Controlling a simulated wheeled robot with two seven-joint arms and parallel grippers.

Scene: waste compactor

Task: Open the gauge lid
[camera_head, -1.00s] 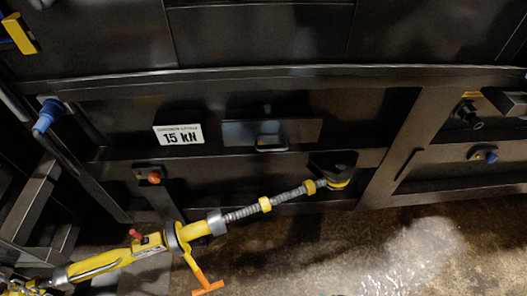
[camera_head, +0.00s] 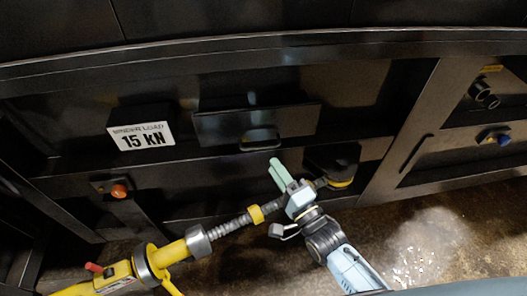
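The gauge lid appears to be the dark rectangular panel (camera_head: 222,127) in the middle of the machine front, with a small bar handle (camera_head: 260,145) at its lower edge. It hangs flat and looks closed; any gauge behind it is hidden. My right gripper (camera_head: 276,172) is just below the handle, pointing up and left, apart from it in the picture. Its pale fingers lie close together or overlap from this angle, so I cannot tell whether they are open. Nothing shows between them. My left gripper is not in view.
A yellow tool with a grey ribbed hose (camera_head: 230,226) runs across the lower front, passing behind my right gripper to a dark fitting (camera_head: 332,160). A white "15 kN" sign (camera_head: 142,136) and an orange knob (camera_head: 119,191) are left. A blue knob (camera_head: 503,139) is right.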

